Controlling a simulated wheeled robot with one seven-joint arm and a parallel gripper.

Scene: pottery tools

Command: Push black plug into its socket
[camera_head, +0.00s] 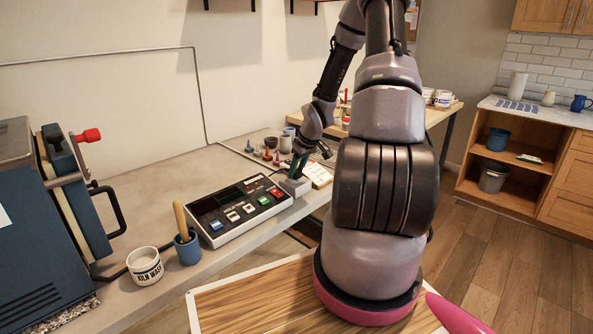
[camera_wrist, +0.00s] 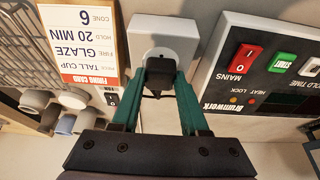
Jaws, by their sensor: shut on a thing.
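The black plug (camera_wrist: 158,72) is between the green fingertips of my gripper (camera_wrist: 160,78) in the wrist view. My gripper is shut on it. The socket is a pale box (camera_wrist: 165,30) with a round grey face, right in front of the plug. The plug overlaps that face in the picture; I cannot tell how deep it sits. In the head view the socket box (camera_head: 296,187) stands at the bench's front edge, with my gripper (camera_head: 297,171) just above and behind it. The plug is hidden there.
A control panel (camera_head: 238,208) with coloured switches lies left of the socket. A firing card (camera_head: 318,174) lies on its right. Small cones (camera_head: 268,154) and cups stand behind. A kiln (camera_head: 45,215), a kiln wash pot (camera_head: 145,266) and a blue cup (camera_head: 187,248) are at the left.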

